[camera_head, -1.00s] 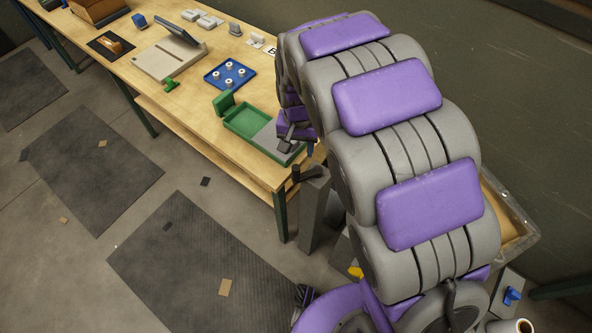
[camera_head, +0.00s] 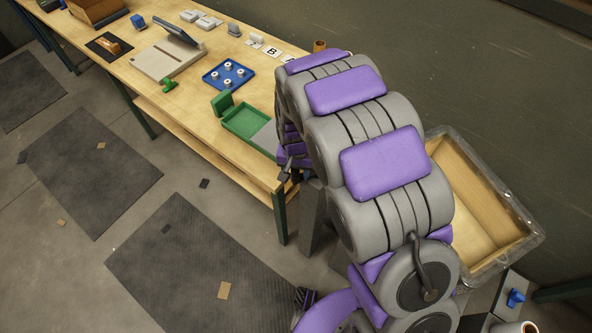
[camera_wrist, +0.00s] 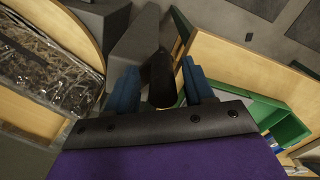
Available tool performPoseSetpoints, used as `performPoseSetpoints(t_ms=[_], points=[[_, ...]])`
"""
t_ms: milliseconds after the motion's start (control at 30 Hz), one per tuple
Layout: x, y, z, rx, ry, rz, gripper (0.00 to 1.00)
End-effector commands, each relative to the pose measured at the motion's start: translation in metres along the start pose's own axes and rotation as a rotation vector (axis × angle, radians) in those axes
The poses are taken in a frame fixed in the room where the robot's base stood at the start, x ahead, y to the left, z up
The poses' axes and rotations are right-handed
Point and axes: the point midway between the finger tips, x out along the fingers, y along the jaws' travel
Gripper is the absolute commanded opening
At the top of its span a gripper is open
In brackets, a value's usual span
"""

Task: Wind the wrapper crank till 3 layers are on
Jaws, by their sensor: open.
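My gripper (camera_wrist: 159,66) is open, with a blue finger on each side of a dark cylindrical handle (camera_wrist: 161,82). The handle looks like the crank's grip; I cannot tell whether a finger touches it. A grey post (camera_wrist: 135,45) stands just beyond it, and shows in the head view (camera_head: 314,222) beside the bench end. In the head view my arm hides most of the crank and gripper. A wooden crate (camera_head: 518,212) with clear film around its rim stands to the right. Its film (camera_wrist: 45,75) shows at the left of the wrist view; the layers cannot be counted.
The wooden bench (camera_head: 190,100) runs along the left, holding a green tray (camera_head: 247,122), a blue tray (camera_head: 229,73) with white rings and a beige device (camera_head: 168,60). Dark mats (camera_head: 195,250) lie on the floor. A blue-handled fixture (camera_head: 515,298) stands at lower right.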

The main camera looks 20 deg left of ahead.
Motion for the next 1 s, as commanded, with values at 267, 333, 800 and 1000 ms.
performPoseSetpoints(t_ms=[267, 333, 800, 1000], points=[[-0.0002, -0.0002, -0.0001, 0.000, 0.000, 0.000, 0.37], [-0.0004, 0.0008, 0.0001, 0.000, 0.000, -0.001, 0.31], [-0.0011, 0.0006, 0.0005, 0.000, 0.000, -0.001, 0.00], [-0.0014, 0.0001, 0.0005, -0.003, 0.001, -0.001, 0.00]])
